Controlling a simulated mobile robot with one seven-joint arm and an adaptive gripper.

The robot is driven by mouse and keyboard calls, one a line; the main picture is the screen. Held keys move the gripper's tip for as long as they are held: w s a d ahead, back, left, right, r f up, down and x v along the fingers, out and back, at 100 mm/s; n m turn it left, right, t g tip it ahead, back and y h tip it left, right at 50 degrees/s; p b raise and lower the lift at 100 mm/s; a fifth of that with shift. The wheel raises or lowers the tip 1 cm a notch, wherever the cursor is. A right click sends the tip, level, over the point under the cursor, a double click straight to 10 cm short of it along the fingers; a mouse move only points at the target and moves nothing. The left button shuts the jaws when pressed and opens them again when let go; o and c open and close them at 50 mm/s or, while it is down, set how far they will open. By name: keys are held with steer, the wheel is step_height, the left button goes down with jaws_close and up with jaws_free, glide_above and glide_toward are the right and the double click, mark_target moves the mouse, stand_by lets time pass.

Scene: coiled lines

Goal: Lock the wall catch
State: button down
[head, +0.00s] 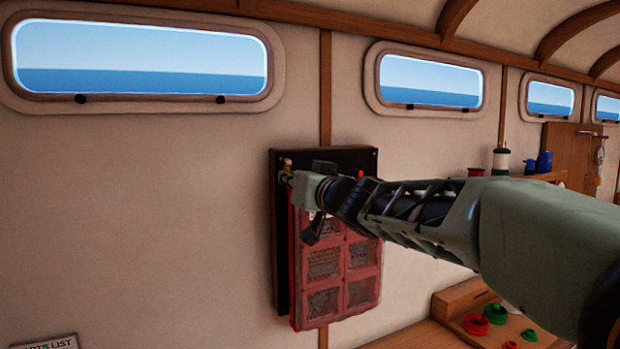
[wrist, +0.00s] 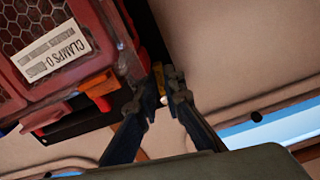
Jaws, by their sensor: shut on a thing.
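The wall catch (head: 287,163) shows as a small brass-coloured piece at the upper left corner of a dark backboard (head: 282,245). My gripper (head: 291,177) is at that corner, reaching in from the right. In the wrist view my gripper (wrist: 164,82) has its two dark fingers closed on a small brass piece (wrist: 158,76), which seems to be the catch's knob or lever. The fingers hide most of it, so its exact position cannot be told. A red mesh-fronted case (head: 335,275) hangs against the backboard, below my gripper. Its label (wrist: 53,52) reads "CLAMPS".
An orange tab (wrist: 98,88) and a red piece (wrist: 45,115) stick out at the case's edge, near the fingers. A wooden tray (head: 485,322) with red and green rings stands below right. A shelf (head: 545,177) is further right.

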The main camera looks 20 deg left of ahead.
steer(key=shift+w+d+n, duration=0.15)
steer(key=shift+w+n, duration=0.05)
steer(key=shift+n, duration=0.7)
steer(key=c, duration=2)
jaws_free()
steer(key=shift+c, duration=0.2)
steer(key=v, duration=0.7)
steer(key=shift+d, duration=0.25)
steer(key=shift+s, duration=0.15)
